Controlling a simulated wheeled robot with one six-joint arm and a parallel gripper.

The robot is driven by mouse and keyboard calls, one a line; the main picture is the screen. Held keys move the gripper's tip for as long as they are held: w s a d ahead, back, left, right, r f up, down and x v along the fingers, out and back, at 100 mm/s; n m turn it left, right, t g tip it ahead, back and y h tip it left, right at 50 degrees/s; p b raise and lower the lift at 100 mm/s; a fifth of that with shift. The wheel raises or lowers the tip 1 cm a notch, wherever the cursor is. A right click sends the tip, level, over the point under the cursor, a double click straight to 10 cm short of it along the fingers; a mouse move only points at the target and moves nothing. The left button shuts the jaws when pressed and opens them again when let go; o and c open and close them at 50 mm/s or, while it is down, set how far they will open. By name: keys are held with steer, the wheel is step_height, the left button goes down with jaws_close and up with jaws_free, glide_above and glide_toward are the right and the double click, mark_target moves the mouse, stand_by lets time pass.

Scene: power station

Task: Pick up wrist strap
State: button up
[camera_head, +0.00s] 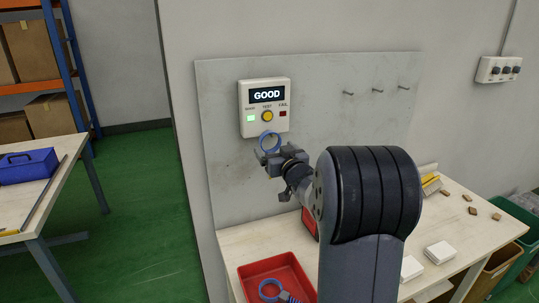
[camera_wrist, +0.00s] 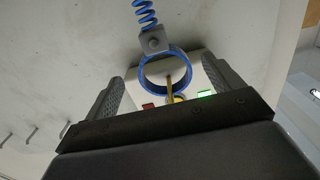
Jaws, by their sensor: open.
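A blue wrist strap ring (camera_head: 270,142) is just below the wall tester (camera_head: 264,105), in front of the board. In the wrist view the ring (camera_wrist: 145,76) lies between the two fingers, with a grey snap block and blue coiled cord on it. A brass-coloured rod (camera_wrist: 170,87) shows inside the ring; I cannot tell whether the ring hangs on it. My gripper (camera_head: 284,163) is open around the ring, its fingers apart in the wrist view (camera_wrist: 165,92). A second blue strap (camera_head: 270,289) lies in the red tray (camera_head: 290,262).
The tester reads GOOD with a green light lit. Bare hooks (camera_head: 376,88) stick out of the board at right. The workbench (camera_head: 235,243) below carries white boxes (camera_head: 439,252) and small brown blocks. A side table (camera_head: 38,213) with a blue toolbox (camera_head: 27,166) stands left; green floor is clear between.

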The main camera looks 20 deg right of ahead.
mark_target(270, 151)
steer(key=w, duration=0.4)
steer(key=shift+a+r+p, duration=0.15)
steer(key=shift+a+p, duration=0.05)
steer(key=shift+p, duration=0.1)
steer(key=shift+c, duration=0.4)
steer(key=shift+s, duration=0.1)
steer(key=c, duration=1)
steer(key=shift+c, duration=0.2)
